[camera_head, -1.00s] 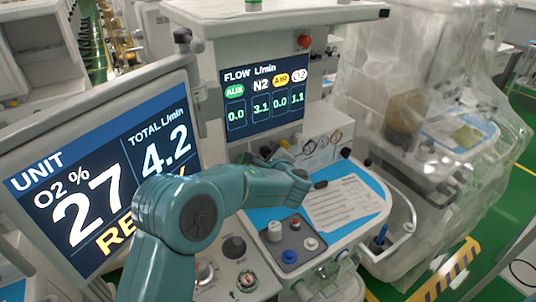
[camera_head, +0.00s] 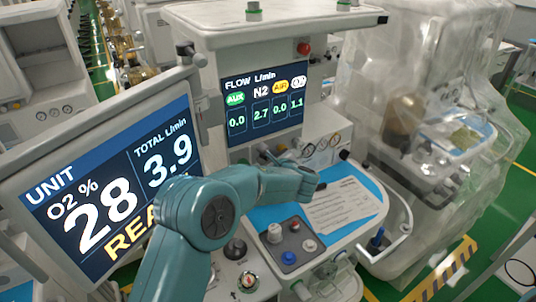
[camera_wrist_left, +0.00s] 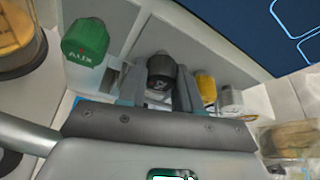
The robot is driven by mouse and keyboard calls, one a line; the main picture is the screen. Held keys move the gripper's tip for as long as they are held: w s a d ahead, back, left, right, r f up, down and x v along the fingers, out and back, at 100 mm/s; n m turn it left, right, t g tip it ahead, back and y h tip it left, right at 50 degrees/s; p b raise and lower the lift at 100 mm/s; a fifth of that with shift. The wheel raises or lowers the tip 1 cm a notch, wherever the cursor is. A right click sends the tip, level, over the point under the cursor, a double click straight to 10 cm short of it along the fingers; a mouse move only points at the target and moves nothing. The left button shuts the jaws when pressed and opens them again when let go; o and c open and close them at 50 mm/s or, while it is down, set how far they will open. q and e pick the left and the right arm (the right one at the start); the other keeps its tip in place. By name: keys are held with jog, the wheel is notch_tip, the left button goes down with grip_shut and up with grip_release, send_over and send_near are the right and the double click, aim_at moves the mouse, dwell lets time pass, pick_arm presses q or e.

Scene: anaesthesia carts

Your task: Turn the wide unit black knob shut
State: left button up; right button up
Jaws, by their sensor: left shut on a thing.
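The wide unit's black knob (camera_wrist_left: 161,68) sits between the green AUX knob (camera_wrist_left: 86,40) and the yellow knob (camera_wrist_left: 205,87) in the left wrist view. My left gripper (camera_wrist_left: 159,88) is shut on the black knob, one finger on each side. In the head view my left gripper (camera_head: 268,156) reaches the panel below the flow screen (camera_head: 264,101), and the arm largely hides the knobs. The flow screen reads N2 2.7, with AUX and AIR at 0.0 and the last column at 1.1. My right gripper is out of view.
A white knob (camera_wrist_left: 231,101) stands right of the yellow one. The large unit screen (camera_head: 110,190) at left reads O2 28 and total 3.9. A blue work surface with a printed sheet (camera_head: 340,205) lies below the arm. A plastic-covered cart (camera_head: 420,120) stands at right.

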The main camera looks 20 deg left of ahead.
pick_arm(q)
jog(key=shift+r+m+g+y+p, duration=0.1)
jog(key=shift+m+g+y+p, duration=0.25)
jog(key=shift+m+p, duration=0.45)
jog(key=o, duration=1)
jog(key=shift+o, duration=0.2)
jog(key=b+v, duration=0.3)
jog(key=v, duration=1.3)
jog(key=shift+d+r+b, duration=0.2)
jog(key=shift+r+b, duration=0.05)
jog(key=shift+b, duration=0.05)
